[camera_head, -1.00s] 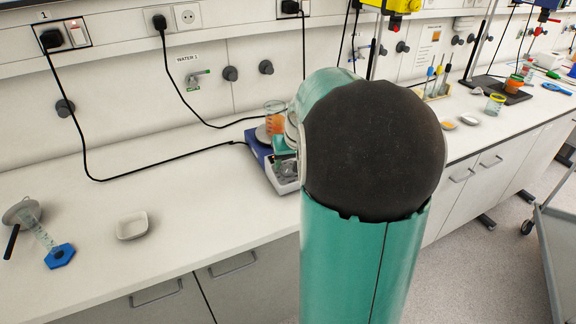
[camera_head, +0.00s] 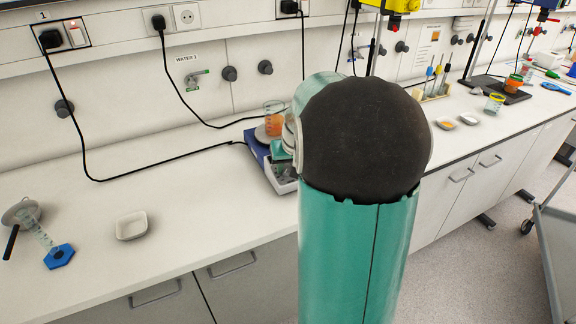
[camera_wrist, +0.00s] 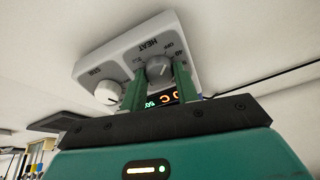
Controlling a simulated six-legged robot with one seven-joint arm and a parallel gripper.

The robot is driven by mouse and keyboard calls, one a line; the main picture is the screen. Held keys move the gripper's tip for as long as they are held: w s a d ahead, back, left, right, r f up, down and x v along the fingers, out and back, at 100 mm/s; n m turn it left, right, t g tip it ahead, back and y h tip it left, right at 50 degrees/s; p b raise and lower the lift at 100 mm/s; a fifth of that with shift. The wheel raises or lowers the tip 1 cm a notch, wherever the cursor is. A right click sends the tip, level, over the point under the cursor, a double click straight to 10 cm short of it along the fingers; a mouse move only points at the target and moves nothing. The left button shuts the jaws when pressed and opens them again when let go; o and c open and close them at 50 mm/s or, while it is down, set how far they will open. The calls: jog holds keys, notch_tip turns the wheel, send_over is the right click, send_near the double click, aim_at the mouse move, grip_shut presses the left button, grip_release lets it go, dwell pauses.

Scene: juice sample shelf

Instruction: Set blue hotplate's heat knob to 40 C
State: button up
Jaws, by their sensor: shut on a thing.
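The blue hotplate (camera_head: 255,148) stands on the bench, partly hidden behind my arm. In the wrist view its pale front panel (camera_wrist: 190,35) appears upside down, with the grey heat knob (camera_wrist: 158,68) under the word HEAT and a white stir knob (camera_wrist: 108,92) to the left. My gripper (camera_wrist: 158,86) has its two green fingers on either side of the heat knob and is shut on it. The knob's pointer setting is too small to read surely; a "40" mark shows near its right side. A lit display behind the fingers is partly covered.
A beaker of orange liquid (camera_head: 274,120) stands on the hotplate. A black cable (camera_head: 190,150) runs along the bench to it. A white weighing dish (camera_head: 131,226) and a blue-based cylinder (camera_head: 59,256) lie to the left, with clear bench between.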

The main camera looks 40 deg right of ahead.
jog(key=shift+m, duration=2.8)
jog(key=o, duration=1)
jog(key=shift+r, duration=0.1)
jog(key=v, duration=1.3)
jog(key=shift+w+a+r, duration=0.1)
jog(key=shift+a+r, duration=0.2)
jog(key=shift+a, duration=0.05)
